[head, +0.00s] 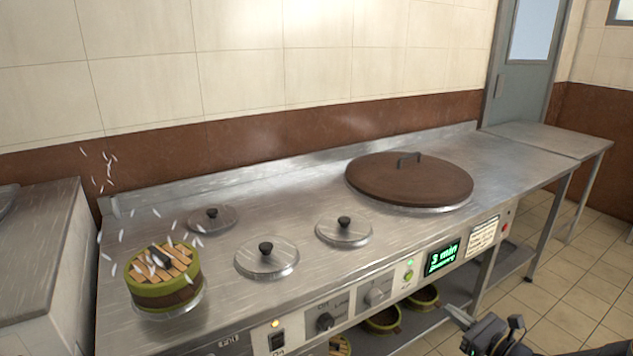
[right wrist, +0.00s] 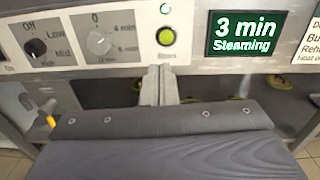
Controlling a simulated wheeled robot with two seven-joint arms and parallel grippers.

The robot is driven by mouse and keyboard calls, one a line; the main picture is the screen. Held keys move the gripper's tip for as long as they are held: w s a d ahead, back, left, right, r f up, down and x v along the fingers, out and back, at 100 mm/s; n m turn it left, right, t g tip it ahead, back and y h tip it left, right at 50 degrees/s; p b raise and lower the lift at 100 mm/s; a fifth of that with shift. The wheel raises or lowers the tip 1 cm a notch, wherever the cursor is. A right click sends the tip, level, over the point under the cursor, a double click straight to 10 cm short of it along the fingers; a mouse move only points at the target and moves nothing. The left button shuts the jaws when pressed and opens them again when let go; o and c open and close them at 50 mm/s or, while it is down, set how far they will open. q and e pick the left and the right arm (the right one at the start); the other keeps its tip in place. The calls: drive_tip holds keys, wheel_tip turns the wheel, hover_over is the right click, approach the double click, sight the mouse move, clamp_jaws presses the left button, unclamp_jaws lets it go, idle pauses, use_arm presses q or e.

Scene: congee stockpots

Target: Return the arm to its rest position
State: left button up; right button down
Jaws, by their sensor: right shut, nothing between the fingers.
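My right gripper (head: 492,336) is at the bottom right of the head view, in front of the steel counter's front panel and apart from it. Its fingers are shut and empty; they show in the right wrist view (right wrist: 160,86), pointing at the panel below a lit green button (right wrist: 166,36). Much of my right arm is cut off by the frame's lower edge. My left gripper is not in the head view.
The steel counter (head: 300,205) holds a steaming bamboo basket (head: 163,275), several small lids and a large brown lid (head: 410,182). The panel has knobs (head: 376,293) and a display (head: 442,258) reading "3 min Steaming". Green-rimmed containers (head: 383,319) sit below. Tiled floor (head: 570,290) is clear at right.

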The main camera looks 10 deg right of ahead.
drive_tip(key=s+a+r+n+g+y, duration=0.2)
drive_tip(key=s+a+r+n+g, duration=0.35)
drive_tip(key=a+n, duration=0.35)
drive_tip(key=s+a+r+n+g+y, duration=0.1)
drive_tip(key=s+a+r+n+g, duration=0.55)
drive_tip(key=a, duration=0.45)
drive_tip(key=s+f+n+t+h, duration=0.15)
drive_tip(key=s+n+h, duration=0.55)
drive_tip(key=s+n, duration=0.85)
wheel_tip(320, 180, up, 25)
drive_tip(key=s+m+p, duration=0.1)
drive_tip(key=m+p, duration=0.1)
drive_tip(key=p, duration=2.2)
drive_tip(key=shift+s+a+f+p, duration=0.15)
drive_tip(key=shift+s+p, duration=0.05)
drive_tip(key=shift+p, duration=0.1)
